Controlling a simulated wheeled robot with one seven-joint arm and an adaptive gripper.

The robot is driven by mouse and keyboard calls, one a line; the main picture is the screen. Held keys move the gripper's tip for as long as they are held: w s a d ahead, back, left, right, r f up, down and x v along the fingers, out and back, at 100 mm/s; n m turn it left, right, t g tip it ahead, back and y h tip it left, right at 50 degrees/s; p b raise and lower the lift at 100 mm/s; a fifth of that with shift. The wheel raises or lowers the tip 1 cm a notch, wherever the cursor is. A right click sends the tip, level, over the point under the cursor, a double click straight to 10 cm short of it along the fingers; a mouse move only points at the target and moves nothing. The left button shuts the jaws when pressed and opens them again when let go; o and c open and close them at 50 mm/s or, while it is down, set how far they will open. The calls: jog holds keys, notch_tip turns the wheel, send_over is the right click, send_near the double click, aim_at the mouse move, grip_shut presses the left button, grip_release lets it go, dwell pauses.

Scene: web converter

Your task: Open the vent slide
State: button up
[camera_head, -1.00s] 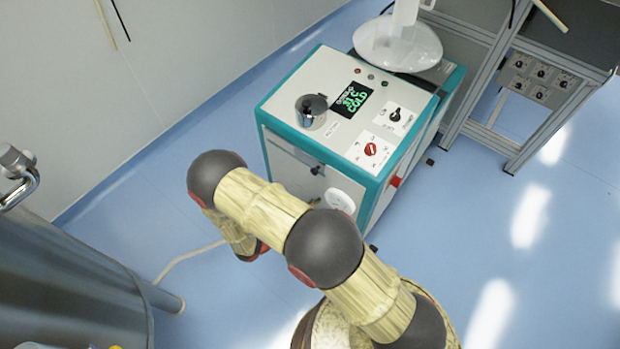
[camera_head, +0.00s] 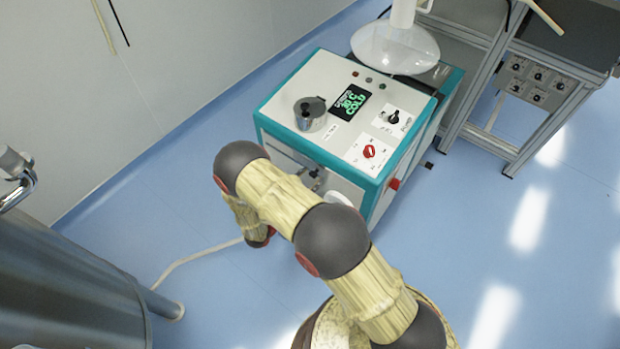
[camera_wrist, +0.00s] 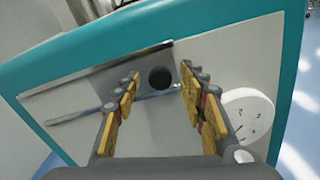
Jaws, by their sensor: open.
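The vent slide is on the front panel of the teal-edged machine. In the wrist view it shows as a grey metal plate (camera_wrist: 103,84) between two slanted rails, with a round dark knob (camera_wrist: 160,77) near its right end. My gripper (camera_wrist: 160,71) is open, its yellow-padded fingers on either side of the knob in the picture. The knob appears between and beyond the fingertips; I cannot tell whether they touch it or how far off it is. In the head view the slide area is small and partly behind my arm, and my gripper is hidden there.
A white round dial (camera_wrist: 247,118) sits right of the fingers on the same panel. A steel tank (camera_head: 70,275) stands at left.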

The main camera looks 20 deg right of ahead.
jog(key=shift+w+d, duration=0.2)
jog(key=shift+d, duration=0.1)
jog(key=shift+c, duration=0.4)
grip_shut()
jog(key=shift+a, duration=0.1)
dwell(0.4)
